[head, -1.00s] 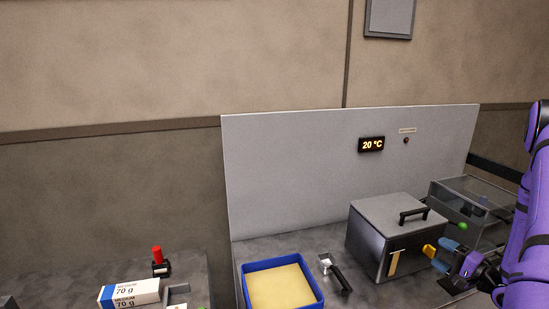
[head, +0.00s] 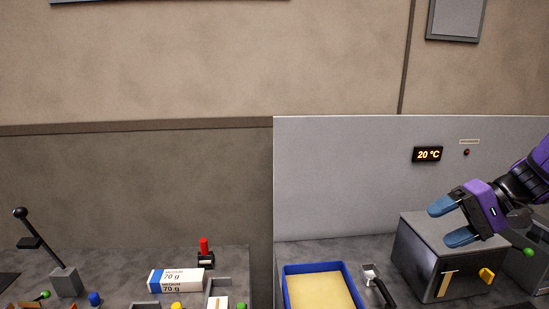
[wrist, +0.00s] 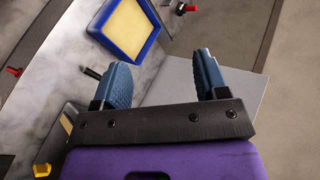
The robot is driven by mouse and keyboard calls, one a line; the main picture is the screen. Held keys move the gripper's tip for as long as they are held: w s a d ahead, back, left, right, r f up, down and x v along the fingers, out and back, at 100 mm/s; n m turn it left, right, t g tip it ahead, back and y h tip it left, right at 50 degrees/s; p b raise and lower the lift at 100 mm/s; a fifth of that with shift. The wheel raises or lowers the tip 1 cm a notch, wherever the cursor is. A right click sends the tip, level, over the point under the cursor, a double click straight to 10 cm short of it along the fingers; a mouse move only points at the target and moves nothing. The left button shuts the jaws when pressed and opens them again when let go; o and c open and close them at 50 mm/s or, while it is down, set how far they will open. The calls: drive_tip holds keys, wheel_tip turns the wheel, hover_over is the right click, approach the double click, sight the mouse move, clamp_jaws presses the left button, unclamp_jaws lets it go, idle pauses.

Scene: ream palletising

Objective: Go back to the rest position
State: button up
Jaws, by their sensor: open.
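My gripper (head: 448,222) is open, with its two blue fingers apart and nothing between them. In the head view it is at the right, in front of the upper part of a grey metal box (head: 421,262) and pointing left. In the wrist view my gripper (wrist: 163,80) also shows its fingers apart and empty. My purple arm reaches in from the right edge of the head view.
A blue tray with a yellow inside (head: 288,291) and a black-handled scoop (head: 378,287) lie left of the box. A paper ream (head: 176,281), a red-handled tool (head: 204,252) and a lever (head: 40,240) stand further left. A display panel (head: 428,155) is behind.

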drive_tip(key=s+a+r+n+t+h, duration=0.3)
drive_tip(key=s+r+h, duration=0.7)
drive_tip(key=s, duration=0.4)
drive_tip(key=shift+s+a+r+n+t+h, duration=0.3)
drive_tip(key=shift+a+r+h, duration=0.15)
drive_tip(key=shift+a, duration=0.1)
